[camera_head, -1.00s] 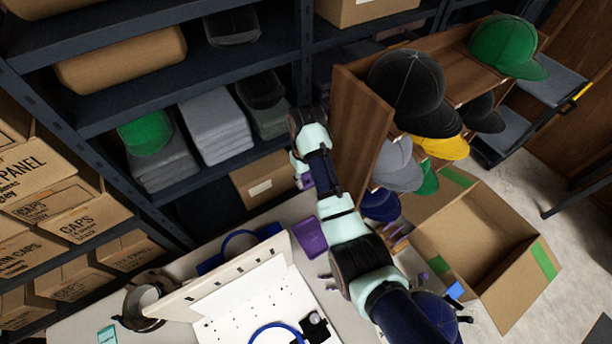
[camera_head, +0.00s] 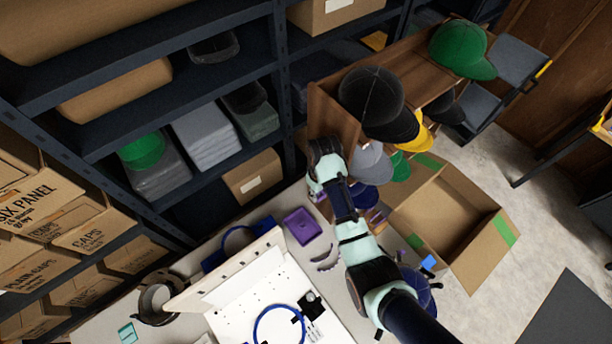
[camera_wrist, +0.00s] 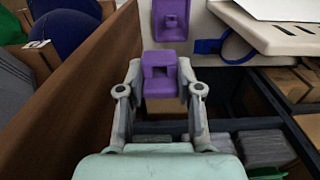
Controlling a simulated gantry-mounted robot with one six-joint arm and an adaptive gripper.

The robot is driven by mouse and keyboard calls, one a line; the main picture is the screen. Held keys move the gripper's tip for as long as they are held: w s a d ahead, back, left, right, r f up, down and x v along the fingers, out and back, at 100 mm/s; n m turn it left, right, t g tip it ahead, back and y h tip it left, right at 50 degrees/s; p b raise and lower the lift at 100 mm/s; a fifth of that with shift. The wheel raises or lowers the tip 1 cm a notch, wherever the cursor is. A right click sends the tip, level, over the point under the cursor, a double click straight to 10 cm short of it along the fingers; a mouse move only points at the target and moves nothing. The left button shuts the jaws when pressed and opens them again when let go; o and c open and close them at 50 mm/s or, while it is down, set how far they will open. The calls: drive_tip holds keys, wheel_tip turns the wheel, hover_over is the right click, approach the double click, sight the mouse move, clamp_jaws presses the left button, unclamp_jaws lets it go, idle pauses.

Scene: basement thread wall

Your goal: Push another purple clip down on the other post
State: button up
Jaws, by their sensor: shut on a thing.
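My gripper (camera_wrist: 160,88) is shut on a purple clip (camera_wrist: 161,66) in the wrist view. The clip is blocky with a square opening, and it is clear of the table. In the head view my gripper (camera_head: 319,193) is beside the wooden cubby's end panel, and only a bit of purple shows at its fingers. A white board with holes (camera_head: 222,310) stands on the table to the left, carrying a blue loop (camera_head: 258,328) and a small black fixture (camera_head: 311,304). I cannot make out the posts or a clip on one.
A purple tray (camera_head: 302,227) lies on the table between my gripper and the board; it also shows in the wrist view (camera_wrist: 170,20). The wooden cubby (camera_head: 330,118) with caps stands close behind my gripper. An open cardboard box (camera_head: 440,225) is at right.

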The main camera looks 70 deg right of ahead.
drive_tip(key=s+a+p, duration=0.3)
drive_tip(key=s+a, duration=0.1)
drive_tip(key=s, duration=1.1)
drive_tip(key=s+a+p, duration=0.3)
drive_tip(key=s+a, duration=0.1)
drive_tip(key=s, duration=1.1)
drive_tip(key=shift+a, duration=0.2)
drive_tip(key=shift+s, duration=0.2)
